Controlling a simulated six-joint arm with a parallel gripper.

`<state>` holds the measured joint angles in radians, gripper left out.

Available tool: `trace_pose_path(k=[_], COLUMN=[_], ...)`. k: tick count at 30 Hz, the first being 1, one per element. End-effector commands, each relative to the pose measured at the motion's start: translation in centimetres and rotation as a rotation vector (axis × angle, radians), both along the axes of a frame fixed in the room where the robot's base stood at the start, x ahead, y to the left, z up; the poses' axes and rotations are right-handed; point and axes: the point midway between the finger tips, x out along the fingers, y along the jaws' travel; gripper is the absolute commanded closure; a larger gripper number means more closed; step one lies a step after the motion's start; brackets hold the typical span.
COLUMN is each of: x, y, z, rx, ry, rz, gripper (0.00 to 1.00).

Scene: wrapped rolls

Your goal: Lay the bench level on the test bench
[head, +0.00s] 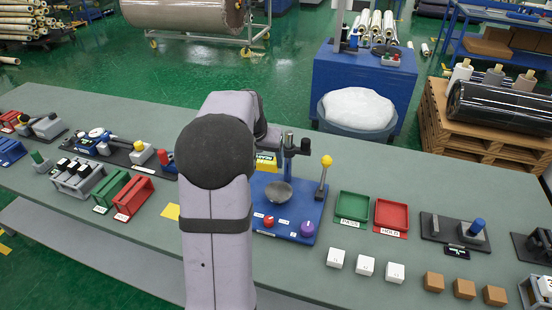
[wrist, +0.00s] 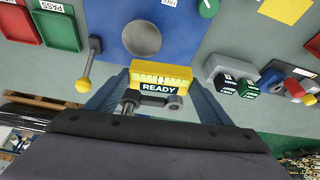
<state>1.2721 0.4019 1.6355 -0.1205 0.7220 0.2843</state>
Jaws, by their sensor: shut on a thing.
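The bench level is a yellow block with a marked vial; it shows in the wrist view (wrist: 160,72) between my two fingers. My gripper (wrist: 160,82) is shut on it. In the head view, part of the yellow level (head: 266,165) shows just right of my arm, which hides my gripper. A dark READY label (wrist: 157,88) shows at its lower edge in the wrist view; I cannot tell whether it belongs to the level.
A post (head: 288,150) and a yellow-knobbed lever (head: 323,175) stand on the test bench. Green (head: 352,206) and red (head: 391,215) trays lie to its right. White cubes (head: 365,266) and brown blocks (head: 464,289) sit in front. Other fixtures crowd the left.

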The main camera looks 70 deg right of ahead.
Motion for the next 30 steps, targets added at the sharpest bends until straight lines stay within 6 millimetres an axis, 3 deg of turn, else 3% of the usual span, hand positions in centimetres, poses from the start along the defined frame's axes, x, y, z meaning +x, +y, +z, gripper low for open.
trace_pose_path(k=[5,15,25,30], x=[6.3,18.1,24.7,25.7], y=[2.7,10.4,16.6,16.7], z=[-1.4,-5.9,-9.8,-10.9], rx=[0.004,0.004,0.003,0.000], ry=[0.002,0.001,0.002,0.000], rz=[0.131,0.419,0.627,0.575], gripper=[0.56,0.56,0.56,0.56])
